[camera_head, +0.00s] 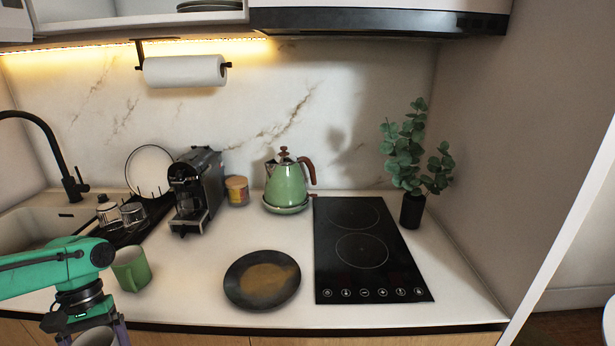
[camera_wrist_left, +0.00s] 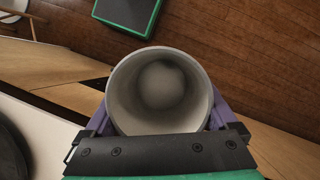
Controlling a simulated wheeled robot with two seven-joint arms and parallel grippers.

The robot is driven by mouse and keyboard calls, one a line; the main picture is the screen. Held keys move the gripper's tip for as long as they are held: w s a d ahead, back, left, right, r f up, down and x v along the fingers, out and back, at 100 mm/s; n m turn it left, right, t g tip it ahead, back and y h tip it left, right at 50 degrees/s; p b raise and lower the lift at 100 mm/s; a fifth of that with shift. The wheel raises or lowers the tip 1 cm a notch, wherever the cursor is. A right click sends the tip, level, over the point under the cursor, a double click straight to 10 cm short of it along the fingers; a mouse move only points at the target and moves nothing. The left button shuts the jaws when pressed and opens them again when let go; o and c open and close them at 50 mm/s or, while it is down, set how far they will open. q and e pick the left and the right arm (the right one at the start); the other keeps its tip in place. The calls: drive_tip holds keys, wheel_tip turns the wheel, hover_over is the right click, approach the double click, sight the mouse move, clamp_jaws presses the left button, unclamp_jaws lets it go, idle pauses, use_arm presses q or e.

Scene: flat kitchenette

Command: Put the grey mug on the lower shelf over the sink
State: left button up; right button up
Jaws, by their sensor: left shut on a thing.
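The grey mug (camera_wrist_left: 158,88) is held by my left gripper (camera_wrist_left: 160,118), with one purple finger on each side. The wrist view looks into its open, empty inside. In the head view the mug (camera_head: 95,337) is cut off by the bottom edge, with the left gripper (camera_head: 92,331) around it, near the counter's front edge. The sink (camera_head: 28,228) is at the left, partly behind my arm. A white open shelf (camera_head: 140,20) at the top left holds dark plates; its upper part is out of frame. My right gripper is not in view.
A green mug (camera_head: 131,270) stands close to my left gripper. A dark plate (camera_head: 262,280), coffee machine (camera_head: 197,188), dish rack (camera_head: 130,228) and green kettle (camera_head: 287,184) stand on the counter. A black tap (camera_head: 62,165) and paper towel roll (camera_head: 186,71) are below the shelf.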

use_arm(q)
drive_tip(key=s+f+n, duration=0.2)
drive_tip(key=s+f, duration=0.3)
drive_tip(key=s, duration=0.1)
drive_tip(key=w+d+m+y, duration=0.1)
drive_tip(key=w+d+m, duration=0.2)
drive_tip(key=d, duration=0.8)
drive_tip(key=w+d+f+m+y, duration=0.1)
drive_tip(key=w+d+m, duration=0.2)
drive_tip(key=d, duration=0.7)
drive_tip(key=shift+w+d+m+g, duration=0.2)
drive_tip(key=shift+d+m+g, duration=0.15)
drive_tip(key=shift+m, duration=0.35)
drive_tip(key=shift+s+f, duration=0.1)
